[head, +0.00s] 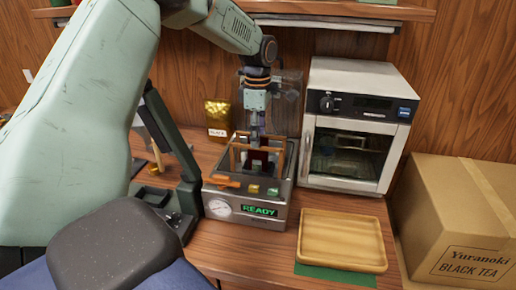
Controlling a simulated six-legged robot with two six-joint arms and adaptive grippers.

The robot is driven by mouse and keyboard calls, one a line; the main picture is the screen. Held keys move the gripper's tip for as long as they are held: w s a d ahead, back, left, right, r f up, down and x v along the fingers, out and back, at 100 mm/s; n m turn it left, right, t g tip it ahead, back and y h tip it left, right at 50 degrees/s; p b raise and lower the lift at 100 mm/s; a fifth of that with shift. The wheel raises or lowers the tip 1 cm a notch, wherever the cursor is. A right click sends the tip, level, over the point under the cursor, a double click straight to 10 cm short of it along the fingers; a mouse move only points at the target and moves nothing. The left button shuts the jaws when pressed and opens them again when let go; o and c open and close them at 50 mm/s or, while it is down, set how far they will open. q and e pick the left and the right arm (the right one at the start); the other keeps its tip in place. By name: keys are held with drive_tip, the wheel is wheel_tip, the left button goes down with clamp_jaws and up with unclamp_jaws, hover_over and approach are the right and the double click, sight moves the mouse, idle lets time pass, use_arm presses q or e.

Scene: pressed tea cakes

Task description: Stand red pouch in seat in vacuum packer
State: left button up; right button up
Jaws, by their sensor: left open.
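The vacuum packer (246,208) is a grey metal box with a gauge and a green display reading READY. My left gripper (254,143) points down from above, directly over the pouch. Its fingers are open and close to the pouch's top; whether they touch it I cannot tell. My right gripper is not in view.
A gold pouch (217,115) stands behind the packer. A white oven-like appliance (354,125) is at the right. A wooden tray (342,240) lies on a green mat in front of it. A cardboard box (456,215) stands at far right. A shelf (330,9) runs above.

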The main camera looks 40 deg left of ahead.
use_arm(q)
wheel_tip(320, 180, up, 4)
drive_tip(key=shift+s+r, duration=0.1)
drive_tip(key=shift+r, duration=0.2)
idle(0.3)
drive_tip(key=shift+r, duration=0.15)
